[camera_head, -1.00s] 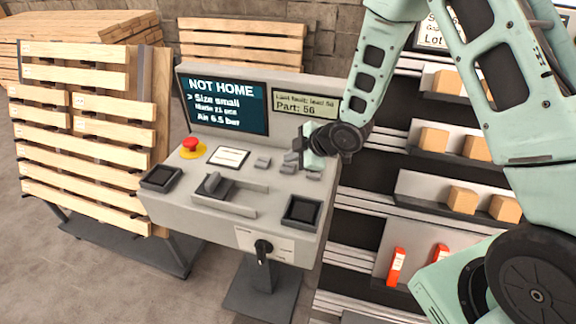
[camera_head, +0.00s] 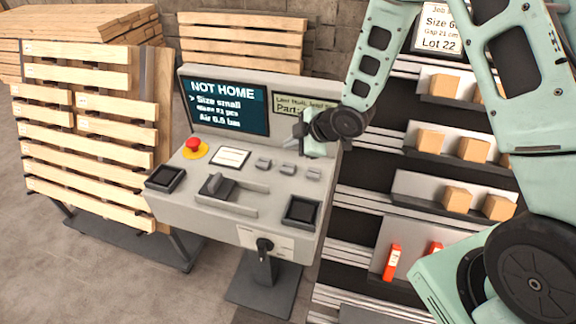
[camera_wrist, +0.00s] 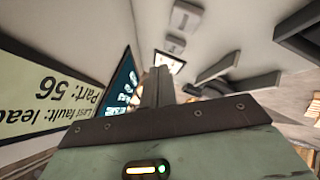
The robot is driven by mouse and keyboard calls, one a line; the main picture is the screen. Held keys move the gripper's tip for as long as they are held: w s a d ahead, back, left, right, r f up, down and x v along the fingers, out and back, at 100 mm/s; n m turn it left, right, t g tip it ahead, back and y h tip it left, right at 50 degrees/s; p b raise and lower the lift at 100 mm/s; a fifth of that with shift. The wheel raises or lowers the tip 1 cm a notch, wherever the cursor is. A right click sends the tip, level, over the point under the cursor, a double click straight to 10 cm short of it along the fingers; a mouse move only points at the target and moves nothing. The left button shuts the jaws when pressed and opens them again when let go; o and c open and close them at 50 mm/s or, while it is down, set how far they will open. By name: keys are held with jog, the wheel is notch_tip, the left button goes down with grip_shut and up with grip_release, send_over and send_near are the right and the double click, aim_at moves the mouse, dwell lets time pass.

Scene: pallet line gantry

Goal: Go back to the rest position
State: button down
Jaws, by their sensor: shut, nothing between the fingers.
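My gripper (camera_head: 301,130) is above the right rear part of the grey control console (camera_head: 222,231), in front of the yellowish fault display (camera_head: 290,106). Its fingers are shut with nothing between them. In the wrist view the closed fingers (camera_wrist: 158,88) point along the console top. The small grey buttons (camera_head: 288,168) lie below the gripper, and the gripper appears clear of them. The dark screen (camera_head: 228,105) reads "NOT HOME" and "Size small".
A red emergency button (camera_head: 193,146) and a lever (camera_head: 214,184) stand on the console. A dark knob (camera_head: 264,245) is on its front. Shelves with wooden blocks (camera_head: 431,142) stand close on the right. Slatted pallets (camera_head: 85,152) stand left.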

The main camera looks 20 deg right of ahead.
dwell(0.4)
jog(key=s+a+r+m+g+h, duration=0.1)
jog(key=s+r, duration=0.4)
jog(key=s, duration=0.6)
jog(key=s+a+r+m+g+h, duration=0.2)
jog(key=s+a+r+m+g, duration=0.1)
jog(key=s, duration=0.7)
jog(key=s+a+r+m+g+h, duration=0.1)
jog(key=s+a+r+m+g, duration=0.2)
jog(key=s+r, duration=0.3)
jog(key=s+m, duration=0.1)
jog(key=s, duration=0.4)
jog(key=shift+s+r+h, duration=0.35)
jog(key=shift+r+h, duration=0.05)
